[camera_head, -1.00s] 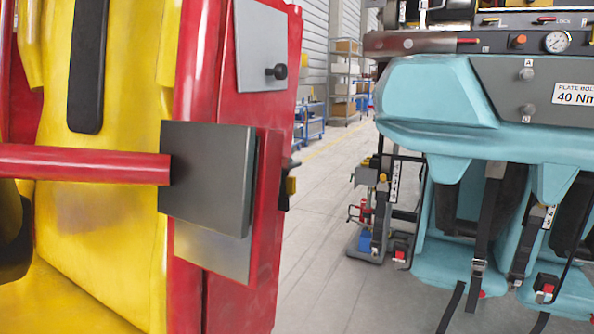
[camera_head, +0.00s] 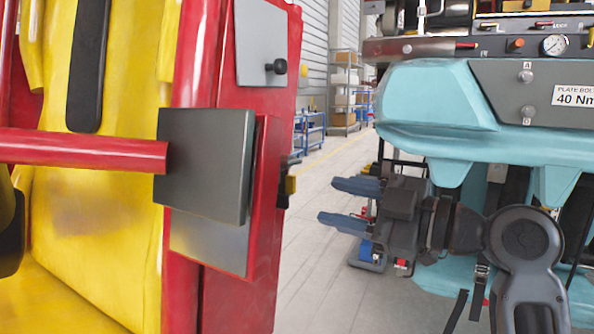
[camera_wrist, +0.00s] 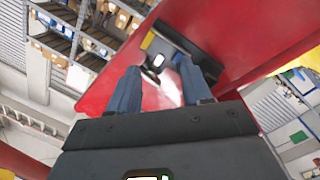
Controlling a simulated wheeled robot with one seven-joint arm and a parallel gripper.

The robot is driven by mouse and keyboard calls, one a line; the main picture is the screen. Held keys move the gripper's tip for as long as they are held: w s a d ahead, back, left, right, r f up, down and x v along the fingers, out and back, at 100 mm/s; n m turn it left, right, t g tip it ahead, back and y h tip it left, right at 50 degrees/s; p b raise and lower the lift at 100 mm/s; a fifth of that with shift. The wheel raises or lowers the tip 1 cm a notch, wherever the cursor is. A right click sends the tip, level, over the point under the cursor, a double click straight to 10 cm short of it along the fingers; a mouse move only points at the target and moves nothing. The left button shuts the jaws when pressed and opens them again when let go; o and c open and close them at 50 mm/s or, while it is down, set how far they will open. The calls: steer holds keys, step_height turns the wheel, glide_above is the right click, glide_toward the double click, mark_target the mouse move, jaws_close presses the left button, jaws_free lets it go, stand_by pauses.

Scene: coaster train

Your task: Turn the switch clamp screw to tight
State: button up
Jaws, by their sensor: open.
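My gripper (camera_head: 328,201) is in the head view, right of the red post. Its two blue-grey fingers are open, point left and hold nothing. A small black and yellow fitting (camera_head: 290,186) juts from the post's far side; it seems to be the switch, mostly hidden by the post. There is a gap between the fingertips and the fitting. In the wrist view the open fingers (camera_wrist: 160,67) face a red panel. A dark bracket (camera_wrist: 190,42) with a yellow strip and a small black part with a pale face (camera_wrist: 158,61) lie ahead between them. I cannot make out the clamp screw's setting.
The red post (camera_head: 264,220) with grey plates stands beside a yellow seat (camera_head: 120,60) with a red bar (camera_head: 80,150). Shelving (camera_head: 345,90) is far back. The floor aisle between is clear.

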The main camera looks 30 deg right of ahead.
mark_target(296, 163)
step_height(296, 163, up, 5)
steer(key=n+g+y, duration=0.1)
steer(key=n+y, duration=0.1)
steer(key=n, duration=0.2)
steer(key=shift+p+x, duration=0.35)
steer(key=shift+x, duration=3.4)
steer(key=shift+s+f, duration=0.1)
jaws_close()
